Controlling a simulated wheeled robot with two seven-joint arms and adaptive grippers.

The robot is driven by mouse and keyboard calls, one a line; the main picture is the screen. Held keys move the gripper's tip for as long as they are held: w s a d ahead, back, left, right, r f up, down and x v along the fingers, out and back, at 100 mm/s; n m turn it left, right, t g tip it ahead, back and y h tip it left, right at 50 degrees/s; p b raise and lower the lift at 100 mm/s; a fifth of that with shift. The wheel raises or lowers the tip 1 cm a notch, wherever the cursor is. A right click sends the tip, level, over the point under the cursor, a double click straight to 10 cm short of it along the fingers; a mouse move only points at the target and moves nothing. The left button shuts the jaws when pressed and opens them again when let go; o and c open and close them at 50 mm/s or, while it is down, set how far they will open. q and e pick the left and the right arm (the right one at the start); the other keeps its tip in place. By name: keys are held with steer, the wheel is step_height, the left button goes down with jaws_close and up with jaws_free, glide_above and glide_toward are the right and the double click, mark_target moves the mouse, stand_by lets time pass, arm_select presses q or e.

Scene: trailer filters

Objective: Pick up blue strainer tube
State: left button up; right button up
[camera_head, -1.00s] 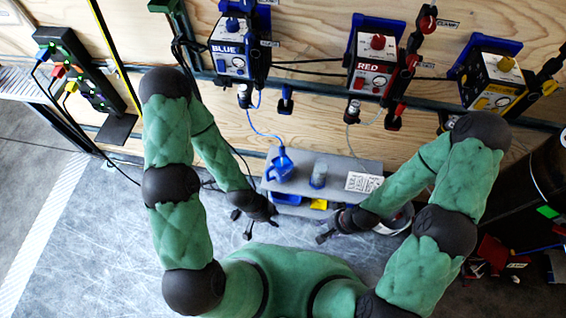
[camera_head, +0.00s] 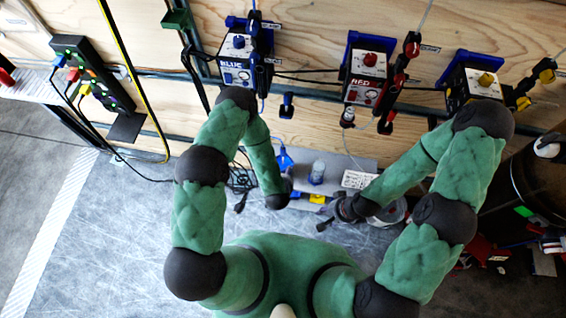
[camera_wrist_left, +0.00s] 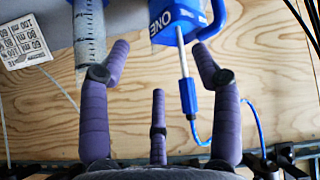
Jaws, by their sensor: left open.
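The blue strainer tube (camera_wrist_left: 187,97) shows in the left wrist view as a blue piece on a white rod, with a blue hose curving away from it. The rod reaches to a blue jug (camera_wrist_left: 178,20) marked ONE, which also shows in the head view (camera_head: 284,160). My left gripper (camera_wrist_left: 160,47) is open. The tube is between its fingers, nearer the right-hand finger, with no clear contact. In the head view my left forearm and hand partly cover the shelf near the jug. My right gripper (camera_head: 335,217) is by the shelf's front; its finger opening is unclear.
A clear graduated cylinder (camera_wrist_left: 90,40) stands beside the jug, close to the left-hand finger; it also shows in the head view (camera_head: 317,172). The grey shelf (camera_head: 340,163) carries a printed label (camera_head: 358,180). BLUE (camera_head: 234,65), RED (camera_head: 366,85) and yellow units hang on the wooden wall.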

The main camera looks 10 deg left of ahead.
mark_target(285, 151)
arm_select(q)
step_height(285, 151, up, 7)
steer(key=w+t+y+p, duration=0.2)
steer(key=t+y+p, duration=0.2)
steer(key=t+p, duration=0.1)
steer(key=x, duration=0.4)
steer(key=shift+d+b, duration=0.3)
steer(key=shift+b, duration=0.1)
steer(key=shift+h, duration=0.3)
steer(key=shift+b+x, duration=0.4)
steer(key=shift+x, duration=2.6)
steer(key=shift+a, duration=0.1)
jaws_close()
arm_select(e)
step_height(285, 151, up, 5)
steer(key=shift+f, duration=0.1)
